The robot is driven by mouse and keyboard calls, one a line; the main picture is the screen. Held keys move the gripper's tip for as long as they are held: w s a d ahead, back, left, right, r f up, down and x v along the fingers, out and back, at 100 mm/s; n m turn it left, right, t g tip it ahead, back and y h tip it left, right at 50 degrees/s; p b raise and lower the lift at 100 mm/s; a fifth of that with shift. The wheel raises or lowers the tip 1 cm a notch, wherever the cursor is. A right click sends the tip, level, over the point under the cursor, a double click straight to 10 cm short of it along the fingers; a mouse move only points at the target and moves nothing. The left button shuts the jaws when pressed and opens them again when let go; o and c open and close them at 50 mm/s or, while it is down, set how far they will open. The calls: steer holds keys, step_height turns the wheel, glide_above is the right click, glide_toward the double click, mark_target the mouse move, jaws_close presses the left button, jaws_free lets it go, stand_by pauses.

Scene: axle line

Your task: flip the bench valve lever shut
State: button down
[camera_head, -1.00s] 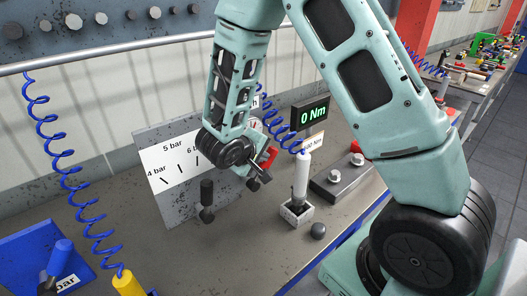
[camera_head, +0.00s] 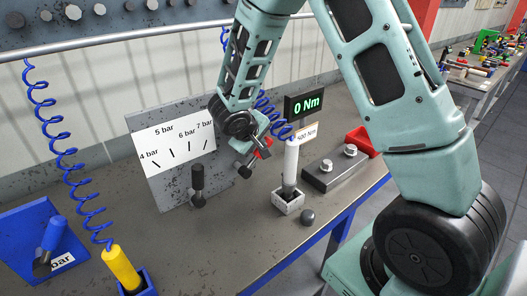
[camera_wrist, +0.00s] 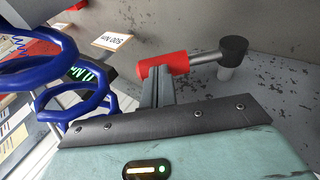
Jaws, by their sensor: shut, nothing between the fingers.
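The bench valve lever shows in the wrist view as a red grip (camera_wrist: 172,64) on a metal rod, running right to a dark round cap on a short grey post (camera_wrist: 229,72). My gripper (camera_wrist: 157,85) is shut and empty, its fingertips at the left end of the red grip. They overlap it in the picture; I cannot tell whether they touch. In the head view my gripper (camera_head: 265,148) is low over the bench, right of the gauge panel, and largely hides the lever, of which some red (camera_head: 259,155) shows.
The gauge panel (camera_head: 160,185) with bar marks and a black-handled lever (camera_head: 197,185) stand to the left. A white-handled tool (camera_head: 291,160) stands in a small holder to the right, near the 0 Nm display (camera_head: 307,105). Blue coiled hoses (camera_wrist: 70,85) hang close to my gripper.

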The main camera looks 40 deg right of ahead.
mark_target(269, 146)
steer(key=shift+w+d+f+y+b, duration=0.1)
steer(key=shift+d+f+y+b, duration=0.75)
steer(key=shift+d+y+b, duration=0.3)
steer(key=shift+d+f+b, duration=0.15)
steer(key=shift+f+b, duration=0.3)
steer(key=shift+b, duration=0.45)
steer(key=shift+d+f+b, duration=0.3)
steer(key=shift+d+b, duration=0.2)
steer(key=shift+b, duration=0.5)
